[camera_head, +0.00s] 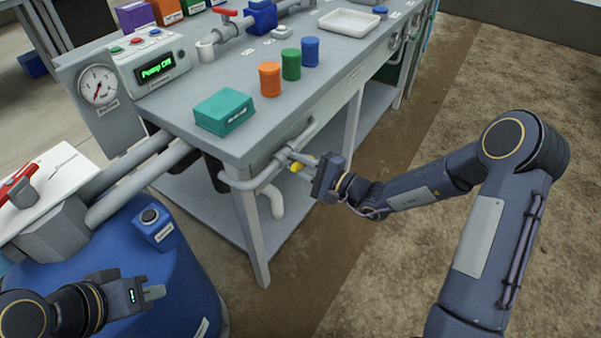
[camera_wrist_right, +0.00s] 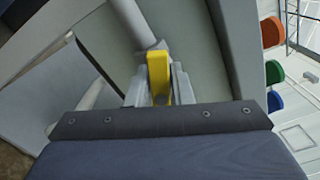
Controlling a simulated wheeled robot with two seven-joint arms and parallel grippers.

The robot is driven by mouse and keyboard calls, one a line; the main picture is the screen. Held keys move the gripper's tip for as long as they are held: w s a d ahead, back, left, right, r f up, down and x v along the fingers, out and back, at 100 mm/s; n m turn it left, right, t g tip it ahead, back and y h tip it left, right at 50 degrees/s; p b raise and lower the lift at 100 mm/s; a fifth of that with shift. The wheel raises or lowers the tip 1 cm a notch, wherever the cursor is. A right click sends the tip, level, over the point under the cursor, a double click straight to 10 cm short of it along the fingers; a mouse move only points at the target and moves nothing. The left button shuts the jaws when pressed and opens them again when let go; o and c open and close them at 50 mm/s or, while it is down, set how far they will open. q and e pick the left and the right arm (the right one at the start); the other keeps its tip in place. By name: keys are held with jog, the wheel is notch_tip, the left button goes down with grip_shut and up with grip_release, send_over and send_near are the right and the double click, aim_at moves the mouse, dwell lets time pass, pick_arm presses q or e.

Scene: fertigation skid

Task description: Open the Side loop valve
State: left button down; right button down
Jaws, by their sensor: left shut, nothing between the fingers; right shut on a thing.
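A yellow valve handle (camera_head: 296,167) sits on a grey pipe loop (camera_head: 243,183) at the front edge of the bench; I cannot read a label on it. My right gripper (camera_head: 305,162) reaches it from the right and is shut on the handle. In the right wrist view the yellow handle (camera_wrist_right: 158,76) stands between the two fingers (camera_wrist_right: 158,90), with the grey pipe behind it. My left gripper (camera_head: 153,293) is shut and empty, over the blue tank at the lower left, apart from the valve.
The bench (camera_head: 210,145) carries a teal box (camera_head: 224,112), orange, green and blue jars (camera_head: 270,79), and a panel reading "Pump ON" (camera_head: 152,68). A gauge (camera_head: 99,85) hangs at its left. A red-handled valve (camera_head: 17,183) is above the blue tank (camera_head: 150,255). Floor right of the bench is clear.

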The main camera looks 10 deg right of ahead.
jog(key=n+b, duration=0.1)
jog(key=b, duration=0.1)
jog(key=f+n+b, duration=0.1)
jog(key=n+b, duration=0.1)
jog(key=b, duration=0.1)
jog(key=shift+s+n+b, duration=0.1)
jog(key=shift+n+b, duration=0.2)
jog(key=shift+r+n+b, duration=0.15)
jog(key=shift+n+b, duration=0.45)
jog(key=shift+b, duration=0.3)
jog(key=c, duration=1.4)
grip_release()
jog(key=shift+o, duration=0.2)
jog(key=p+v, duration=0.1)
jog(key=v, duration=0.6)
jog(key=shift+s+d+p, duration=0.25)
jog(key=shift+d+p, duration=0.05)
